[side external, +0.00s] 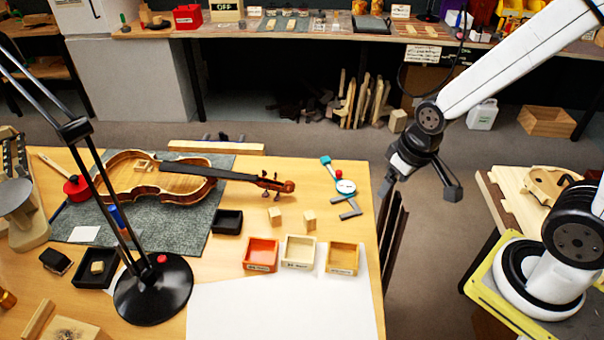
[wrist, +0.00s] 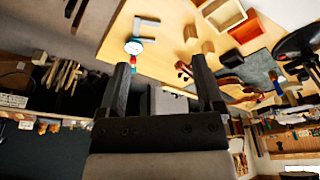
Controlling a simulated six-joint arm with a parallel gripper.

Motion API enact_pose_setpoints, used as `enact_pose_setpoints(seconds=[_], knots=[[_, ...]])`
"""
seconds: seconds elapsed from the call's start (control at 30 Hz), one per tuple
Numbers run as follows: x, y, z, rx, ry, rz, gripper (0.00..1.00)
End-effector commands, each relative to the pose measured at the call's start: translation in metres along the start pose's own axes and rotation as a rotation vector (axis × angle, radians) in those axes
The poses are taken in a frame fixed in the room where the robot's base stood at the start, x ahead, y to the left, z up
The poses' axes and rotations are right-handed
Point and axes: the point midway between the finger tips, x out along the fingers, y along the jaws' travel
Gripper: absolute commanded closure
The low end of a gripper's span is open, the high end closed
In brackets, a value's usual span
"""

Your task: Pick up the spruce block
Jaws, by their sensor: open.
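Two small pale wooden blocks lie on the bench behind the small open boxes, a left block (side external: 275,215) and a right block (side external: 309,221). A third pale block (side external: 97,267) sits in a black tray at the left. I cannot tell by look which one is spruce. In the wrist view two blocks show past the fingertips, one block (wrist: 190,32) and another block (wrist: 207,47). My gripper (side external: 420,188) is open and empty, above and off the bench's right edge, well apart from the blocks. It also shows in the wrist view (wrist: 162,68).
A red box (side external: 261,266), a cream box (side external: 299,265) and a wooden box (side external: 342,272) stand in front of the blocks. A dial gauge (side external: 345,187) and metal caliper (side external: 349,211) lie to their right. A violin (side external: 160,180) and black lamp base (side external: 153,300) occupy the left.

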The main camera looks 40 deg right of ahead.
Motion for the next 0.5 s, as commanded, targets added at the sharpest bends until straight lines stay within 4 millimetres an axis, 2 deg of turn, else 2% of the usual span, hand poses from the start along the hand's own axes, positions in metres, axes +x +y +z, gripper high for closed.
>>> enact_pose_setpoints(seconds=[0.27, 0.5], knots=[[0.009, -0.002, -0.011, -0.082, -0.02, -0.022, 0.15], [0.028, -0.008, -0.032, -0.253, -0.048, -0.077, 0.15]])
